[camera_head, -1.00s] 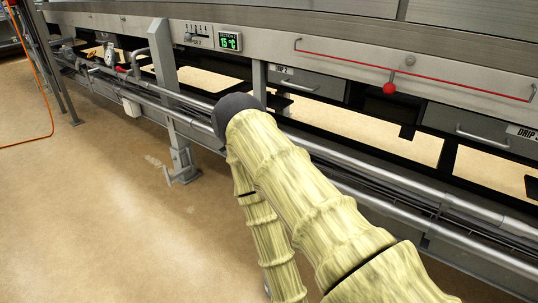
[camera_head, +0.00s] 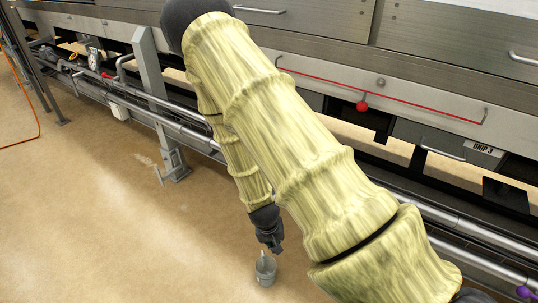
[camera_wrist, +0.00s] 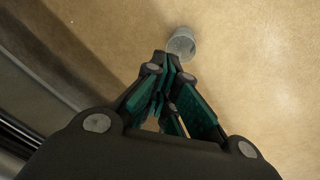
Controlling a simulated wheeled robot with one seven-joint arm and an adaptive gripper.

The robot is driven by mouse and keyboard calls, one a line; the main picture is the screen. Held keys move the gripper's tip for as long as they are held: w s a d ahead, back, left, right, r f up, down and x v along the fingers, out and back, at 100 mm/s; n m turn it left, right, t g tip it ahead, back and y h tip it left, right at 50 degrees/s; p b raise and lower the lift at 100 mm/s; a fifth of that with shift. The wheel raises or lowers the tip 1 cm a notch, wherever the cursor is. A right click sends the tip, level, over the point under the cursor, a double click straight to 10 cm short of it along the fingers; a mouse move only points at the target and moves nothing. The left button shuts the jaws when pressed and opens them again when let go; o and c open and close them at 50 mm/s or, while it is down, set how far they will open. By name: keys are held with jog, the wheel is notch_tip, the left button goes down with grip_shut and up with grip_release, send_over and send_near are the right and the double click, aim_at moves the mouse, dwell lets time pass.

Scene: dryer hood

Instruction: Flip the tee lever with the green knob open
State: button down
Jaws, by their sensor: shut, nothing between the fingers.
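No lever with a green knob can be made out in either view. My gripper (camera_head: 270,247) points down below my raised arm in the head view, over the brown floor and in front of the pipes. In the wrist view my gripper (camera_wrist: 168,68) has its dark green-padded fingers together with nothing between them. A small grey metal pail (camera_head: 265,270) shows just below the fingers in the head view. The pail (camera_wrist: 181,45) also appears just beyond the fingertips in the wrist view; the gap to it is hard to judge.
Long metal pipes (camera_head: 460,232) run along the machine's lower side. A pressure gauge (camera_head: 94,59) and a steel support leg (camera_head: 150,65) stand left. Open floor (camera_head: 90,220) fills the lower left.

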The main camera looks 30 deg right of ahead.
jog(key=w+d+r+m, duration=0.1)
jog(key=w+r, duration=0.2)
jog(key=w+d+r+m+p, duration=0.1)
jog(key=w+d+r, duration=0.1)
jog(key=w+r, duration=0.1)
jog(key=w+d+r+m, duration=0.1)
jog(key=w+r, duration=0.2)
jog(key=r, duration=0.1)
jog(key=shift+w+d+r+h, duration=0.15)
jog(key=shift+w+r+h, duration=0.15)
jog(key=shift+w+r, duration=0.1)
jog(key=w+d+r+m, duration=0.1)
jog(key=w+r+m, duration=0.1)
jog(key=r, duration=0.5)
jog(key=w+d+r+m+p, duration=0.1)
jog(key=w+d+r+m, duration=0.1)
jog(key=w+r, duration=0.3)
notch_tip(320, 180, up, 3)
jog(key=shift+w+f+t, duration=0.1)
jog(key=shift+w+t, duration=0.2)
jog(key=shift+t, duration=0.1)
jog(key=b+x, duration=0.2)
jog(key=x, duration=0.8)
